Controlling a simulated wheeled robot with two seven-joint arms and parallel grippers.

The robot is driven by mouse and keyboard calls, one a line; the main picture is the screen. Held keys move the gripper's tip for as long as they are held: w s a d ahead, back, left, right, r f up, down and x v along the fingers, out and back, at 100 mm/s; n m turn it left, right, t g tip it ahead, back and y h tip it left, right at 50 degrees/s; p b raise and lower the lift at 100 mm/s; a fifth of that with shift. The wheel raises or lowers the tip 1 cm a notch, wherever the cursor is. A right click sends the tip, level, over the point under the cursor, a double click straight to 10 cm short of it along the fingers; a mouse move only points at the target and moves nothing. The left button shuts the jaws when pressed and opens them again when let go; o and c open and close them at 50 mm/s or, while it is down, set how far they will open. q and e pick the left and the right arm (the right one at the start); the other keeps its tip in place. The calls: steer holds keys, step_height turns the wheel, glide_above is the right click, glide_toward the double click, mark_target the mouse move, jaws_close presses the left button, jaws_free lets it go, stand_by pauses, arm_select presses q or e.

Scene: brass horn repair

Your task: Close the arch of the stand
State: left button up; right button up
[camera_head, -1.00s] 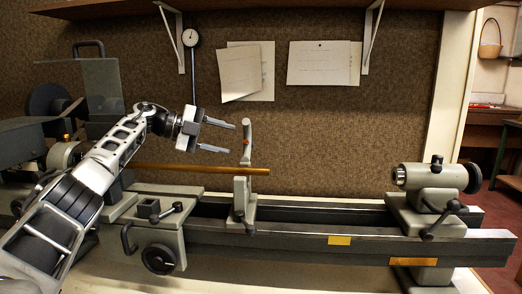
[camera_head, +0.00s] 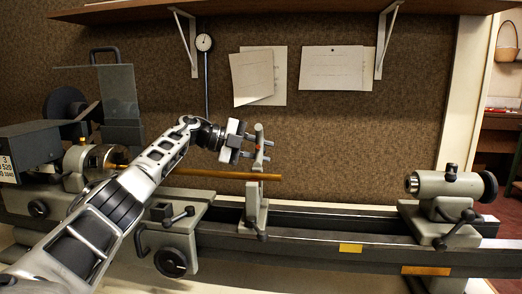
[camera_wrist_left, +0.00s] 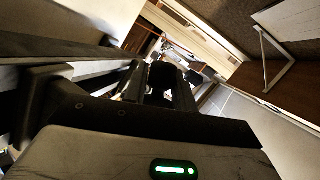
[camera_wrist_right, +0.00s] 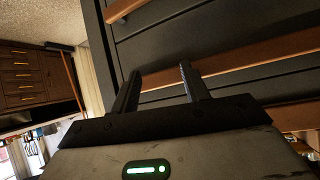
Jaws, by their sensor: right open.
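The stand (camera_head: 256,215) is a grey steady rest on the lathe bed, with a golden-brown rod (camera_head: 225,175) running through it. Its arch (camera_head: 259,131) stands raised, nearly upright above the rod, with a small red-orange mark on it. My left gripper (camera_head: 268,151) is at the arch, its two fingers apart, one above the other. They overlap the arch in the head view; whether they touch it is unclear. In the left wrist view a dark shape lies between the fingers (camera_wrist_left: 160,82). My right gripper (camera_wrist_right: 158,86) is open and empty, seen only in the right wrist view.
The tailstock (camera_head: 440,200) stands at the right end of the lathe bed (camera_head: 345,232). A dial gauge (camera_head: 205,43) and papers (camera_head: 335,68) hang on the wall. The bed right of the stand is clear.

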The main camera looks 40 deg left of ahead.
mark_target(260, 138)
arm_select(q)
jaws_close()
steer(key=shift+r, duration=0.15)
steer(key=m, duration=0.1)
steer(key=r+t, duration=0.1)
steer(key=m, duration=0.1)
steer(key=shift+s+d+r+m+t+b, duration=0.25)
steer(key=shift+s+r+m+t+b, duration=0.05)
steer(key=shift+s+r+b, duration=0.1)
steer(key=shift+s+d+r+m, duration=0.15)
steer(key=shift+s+r+m, duration=0.1)
steer(key=shift+r+m, duration=0.2)
steer(key=shift+s+d+r+m+t+b, duration=0.25)
steer(key=shift+r+m+t+b, duration=0.25)
steer(key=shift+m+b, duration=0.3)
steer(key=shift+s+r, duration=0.1)
steer(key=shift+s, duration=0.05)
arm_select(e)
steer(key=shift+w+a+f, duration=0.15)
steer(key=shift+a+f, duration=0.05)
steer(key=shift+f, duration=0.1)
